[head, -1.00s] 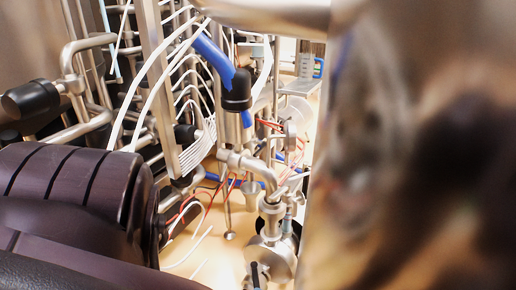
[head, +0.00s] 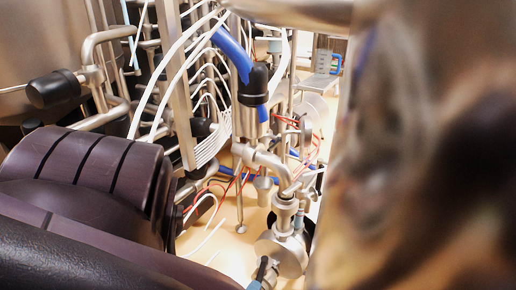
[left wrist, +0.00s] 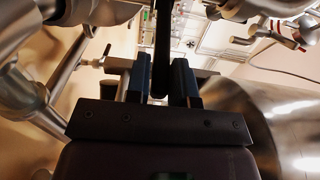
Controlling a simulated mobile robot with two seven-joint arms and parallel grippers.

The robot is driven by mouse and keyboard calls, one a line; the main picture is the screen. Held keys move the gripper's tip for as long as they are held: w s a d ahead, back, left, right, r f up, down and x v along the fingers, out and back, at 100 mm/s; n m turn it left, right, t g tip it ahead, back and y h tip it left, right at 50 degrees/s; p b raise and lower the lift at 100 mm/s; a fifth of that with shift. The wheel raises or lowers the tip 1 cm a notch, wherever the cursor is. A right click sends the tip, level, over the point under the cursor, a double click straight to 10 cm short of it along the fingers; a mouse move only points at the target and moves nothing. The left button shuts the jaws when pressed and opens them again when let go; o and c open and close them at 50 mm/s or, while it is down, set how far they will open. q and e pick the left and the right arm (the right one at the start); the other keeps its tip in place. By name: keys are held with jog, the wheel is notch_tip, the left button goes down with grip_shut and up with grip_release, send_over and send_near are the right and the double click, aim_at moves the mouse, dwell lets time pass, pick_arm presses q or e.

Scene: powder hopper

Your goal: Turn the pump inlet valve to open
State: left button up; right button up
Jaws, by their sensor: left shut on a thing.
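The pump inlet valve (head: 290,254) is a round steel body on a vertical pipe at the bottom centre of the head view. Its dark handle (head: 263,267) points down toward the bottom edge. My left gripper (head: 264,281) is at this handle, with only small blue-grey tips showing at the picture's bottom. In the left wrist view, the two dark blue fingers of my left gripper (left wrist: 160,82) stand on both sides of a black bar, the handle (left wrist: 162,45), and are shut on it. Most of the gripper is hidden in the head view. My right gripper is not in view.
Steel pipes, a blue hose (head: 232,50) and white tubes (head: 180,62) crowd the area behind the valve. A large blurred shape fills the right side of the head view. A big steel cylinder (left wrist: 275,120) lies close right of my left gripper in the left wrist view.

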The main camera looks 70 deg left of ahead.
pick_arm(q)
jog(key=shift+s+a, duration=0.55)
jog(key=shift+s, duration=0.25)
jog(key=shift+s+a, duration=0.6)
jog(key=shift+a, duration=0.1)
jog(key=o, duration=0.8)
jog(key=shift+w, duration=0.1)
